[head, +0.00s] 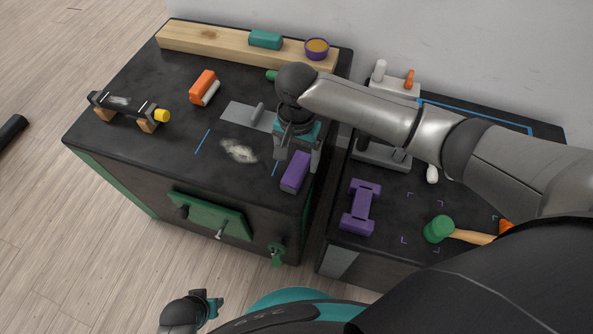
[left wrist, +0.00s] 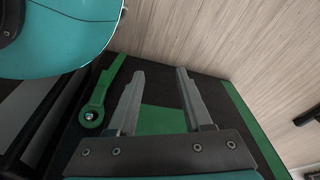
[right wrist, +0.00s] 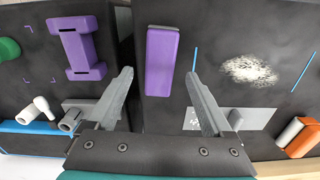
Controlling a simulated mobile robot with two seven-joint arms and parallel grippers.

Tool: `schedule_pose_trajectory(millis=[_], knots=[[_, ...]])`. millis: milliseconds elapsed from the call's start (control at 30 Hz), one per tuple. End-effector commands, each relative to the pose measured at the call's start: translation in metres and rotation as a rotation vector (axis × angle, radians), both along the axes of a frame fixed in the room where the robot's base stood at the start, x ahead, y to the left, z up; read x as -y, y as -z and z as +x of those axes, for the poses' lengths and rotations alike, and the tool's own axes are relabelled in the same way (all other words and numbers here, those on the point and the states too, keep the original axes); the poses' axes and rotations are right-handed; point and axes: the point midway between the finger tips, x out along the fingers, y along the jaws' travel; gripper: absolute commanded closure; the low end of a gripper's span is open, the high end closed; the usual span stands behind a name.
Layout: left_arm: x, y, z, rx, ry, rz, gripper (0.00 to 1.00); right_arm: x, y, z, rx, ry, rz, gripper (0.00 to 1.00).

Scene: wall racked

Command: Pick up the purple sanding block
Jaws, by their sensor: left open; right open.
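The purple sanding block (head: 296,173) is a plain oblong block lying on the left cabinet's dark top, near its front right edge. In the right wrist view the block (right wrist: 162,58) lies ahead, lined up with the gap between the fingers. My right gripper (head: 297,157) is open and empty, just above and behind the block, with its fingertips (right wrist: 159,74) either side of the block's near end. Whether they touch it I cannot tell. My left gripper (left wrist: 160,72) is open and empty, low in front of the cabinet by a green handle (left wrist: 97,101).
A purple dumbbell-shaped piece (head: 361,207) and a green mallet (head: 439,229) lie on the right bench, across a narrow gap. A grey plate (head: 244,115), white dust (head: 238,151) and an orange-and-white item (head: 204,87) are on the cabinet top. A wooden beam (head: 215,43) runs along the back.

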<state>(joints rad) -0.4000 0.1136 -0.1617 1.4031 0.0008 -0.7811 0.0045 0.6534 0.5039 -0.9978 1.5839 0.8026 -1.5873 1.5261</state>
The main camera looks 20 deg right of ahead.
Motion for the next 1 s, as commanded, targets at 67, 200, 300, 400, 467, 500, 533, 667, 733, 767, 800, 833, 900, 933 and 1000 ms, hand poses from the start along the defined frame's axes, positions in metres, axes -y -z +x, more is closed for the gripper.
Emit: schedule_pose_trajectory(millis=[67,200,300,400,467,500,533,667,733,767,800,833,900,933,1000], knots=[[0.003,-0.004,0.004,0.002,-0.001,-0.004,0.50,0.001,0.006,0.001,0.000,0.001,-0.001,0.15],[0.008,-0.015,0.009,0.003,-0.002,-0.009,0.50,0.002,0.013,0.002,0.001,0.001,-0.002,0.15],[0.011,-0.023,0.012,0.004,-0.003,-0.013,0.50,0.003,0.018,0.003,0.002,0.001,-0.001,0.15],[0.013,-0.031,0.017,0.013,-0.004,-0.016,0.50,0.003,0.027,0.003,0.000,0.000,-0.001,0.15],[0.014,-0.036,0.020,0.017,-0.003,-0.018,0.50,0.003,0.030,0.002,0.001,0.000,-0.002,0.15],[0.015,-0.039,0.021,0.020,-0.004,-0.018,0.50,0.003,0.032,0.003,0.001,0.000,-0.002,0.15],[0.015,-0.041,0.022,0.021,-0.004,-0.019,0.50,0.003,0.034,0.003,0.001,0.000,-0.002,0.15],[0.016,-0.047,0.024,0.025,-0.005,-0.021,0.50,0.003,0.037,0.003,0.002,0.000,-0.001,0.15],[0.016,-0.048,0.025,0.025,-0.005,-0.021,0.50,0.003,0.038,0.003,0.002,0.000,-0.001,0.15],[0.016,-0.049,0.025,0.025,-0.005,-0.021,0.50,0.003,0.038,0.003,0.002,0.000,-0.001,0.15],[0.016,-0.049,0.025,0.025,-0.005,-0.021,0.50,0.003,0.038,0.003,0.002,0.000,-0.001,0.15],[0.016,-0.049,0.025,0.025,-0.005,-0.021,0.50,0.003,0.037,0.003,0.002,0.000,-0.001,0.15],[0.016,-0.049,0.025,0.025,-0.005,-0.021,0.50,0.003,0.037,0.003,0.002,0.000,-0.001,0.15],[0.016,-0.049,0.025,0.025,-0.005,-0.021,0.50,0.003,0.037,0.003,0.002,0.000,-0.001,0.15],[0.016,-0.049,0.025,0.025,-0.005,-0.021,0.50,0.003,0.037,0.003,0.002,0.000,-0.001,0.21]])
